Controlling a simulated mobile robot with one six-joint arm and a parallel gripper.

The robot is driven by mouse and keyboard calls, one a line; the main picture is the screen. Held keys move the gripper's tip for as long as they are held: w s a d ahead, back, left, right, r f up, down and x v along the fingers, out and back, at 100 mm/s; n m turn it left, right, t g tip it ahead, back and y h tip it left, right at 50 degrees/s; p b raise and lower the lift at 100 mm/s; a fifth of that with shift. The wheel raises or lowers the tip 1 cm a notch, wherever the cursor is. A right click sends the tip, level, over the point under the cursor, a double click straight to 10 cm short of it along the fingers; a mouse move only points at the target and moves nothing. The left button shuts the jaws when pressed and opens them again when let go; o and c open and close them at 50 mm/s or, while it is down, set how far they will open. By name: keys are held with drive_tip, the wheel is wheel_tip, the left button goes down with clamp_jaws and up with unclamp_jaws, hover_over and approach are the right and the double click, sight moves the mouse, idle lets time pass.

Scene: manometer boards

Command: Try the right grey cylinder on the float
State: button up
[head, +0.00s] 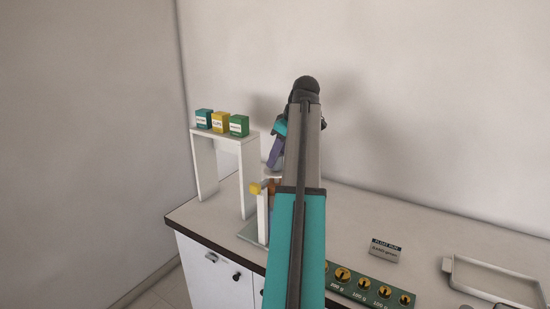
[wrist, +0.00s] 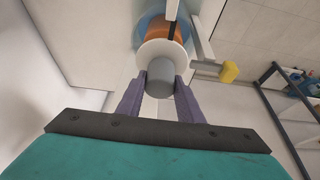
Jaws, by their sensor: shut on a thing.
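My gripper (wrist: 160,84) has its purple fingers shut on a grey cylinder (wrist: 160,70) in the wrist view. The cylinder is over the white disc of the float (wrist: 151,50), towards its near side. I cannot tell whether it touches the disc. Orange liquid or material (wrist: 157,29) and a bluish rim show beyond the disc. In the head view my gripper (head: 273,164) is just above the white disc (head: 272,179), at the stand (head: 262,215) with a yellow block (head: 262,187). My arm hides much of the stand there, and the cylinder is not clear.
A green rack (head: 345,289) with several brass weights lies at the counter's front. A dark label card (head: 385,249) and a grey wire-like tray frame (head: 447,268) are to the right. A white shelf (head: 203,162) with three small boxes stands left. The counter's back right is clear.

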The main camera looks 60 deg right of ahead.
drive_tip(key=shift+f, duration=0.45)
drive_tip(key=o, duration=1.2)
drive_tip(key=shift+o, duration=0.2)
drive_tip(key=shift+r, duration=0.1)
drive_tip(key=p+v, duration=0.1)
drive_tip(key=v, duration=1.2)
drive_tip(key=shift+s+r, duration=0.2)
drive_tip(key=shift+r, duration=0.05)
